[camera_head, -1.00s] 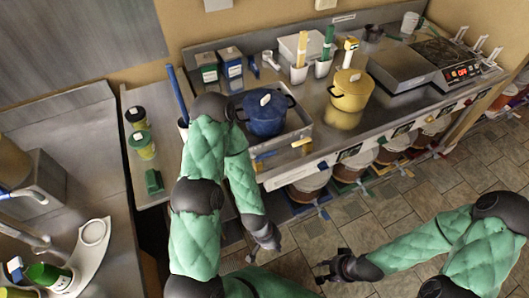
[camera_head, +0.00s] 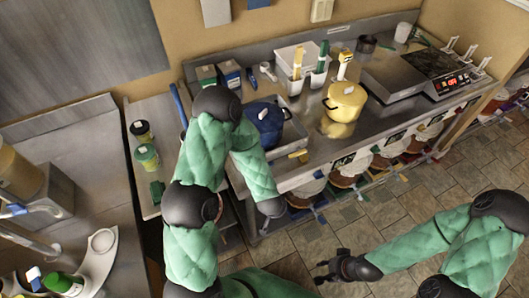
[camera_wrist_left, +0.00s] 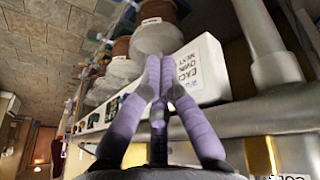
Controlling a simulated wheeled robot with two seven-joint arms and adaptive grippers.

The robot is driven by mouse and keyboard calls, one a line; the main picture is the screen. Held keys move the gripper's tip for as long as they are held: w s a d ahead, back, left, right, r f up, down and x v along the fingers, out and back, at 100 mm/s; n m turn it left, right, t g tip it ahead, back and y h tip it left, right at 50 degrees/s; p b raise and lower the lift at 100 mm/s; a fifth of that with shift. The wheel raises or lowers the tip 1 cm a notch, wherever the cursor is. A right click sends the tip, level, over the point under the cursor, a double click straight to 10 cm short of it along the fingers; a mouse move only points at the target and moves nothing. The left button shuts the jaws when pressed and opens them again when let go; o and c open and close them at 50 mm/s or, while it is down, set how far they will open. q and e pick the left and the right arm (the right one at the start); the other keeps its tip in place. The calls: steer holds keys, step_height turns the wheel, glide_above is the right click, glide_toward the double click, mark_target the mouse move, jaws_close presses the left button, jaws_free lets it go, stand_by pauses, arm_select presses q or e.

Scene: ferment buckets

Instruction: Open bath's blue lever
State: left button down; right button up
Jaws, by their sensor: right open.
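The bath is a metal tray (camera_head: 293,137) on the back counter with a blue pot (camera_head: 266,118) in it. A yellow lever (camera_head: 298,153) shows at its front edge. I cannot make out the bath's blue lever; my left forearm covers part of that front. My left gripper is hidden beyond its wrist in the head view. In the left wrist view, my left gripper (camera_wrist_left: 160,76) has purple fingers with the tips together and nothing visible between them, in front of a white sign. My right gripper (camera_head: 322,272) is open and empty over the floor.
A yellow pot (camera_head: 344,101) stands right of the bath. Several lidded buckets (camera_head: 352,175) with coloured taps sit under the counter. A white lettered sign (camera_wrist_left: 205,68) and a metal pipe (camera_wrist_left: 262,35) are close to the left gripper. The tiled floor is open in front.

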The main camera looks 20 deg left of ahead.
arm_select(q)
steer(key=w+a+r+n+y+p, duration=0.2)
steer(key=w+r+y+p, duration=0.1)
steer(key=r, duration=0.7)
steer(key=w+a+r+n+y+p, duration=0.3)
steer(key=r+p, duration=0.2)
steer(key=r, duration=0.5)
steer(key=shift+w+a+r+t, duration=0.2)
steer(key=shift+r+t, duration=0.1)
steer(key=shift+t, duration=0.1)
steer(key=shift+f, duration=0.1)
steer(key=b+x, duration=0.1)
steer(key=x, duration=0.9)
steer(key=shift+w, duration=0.1)
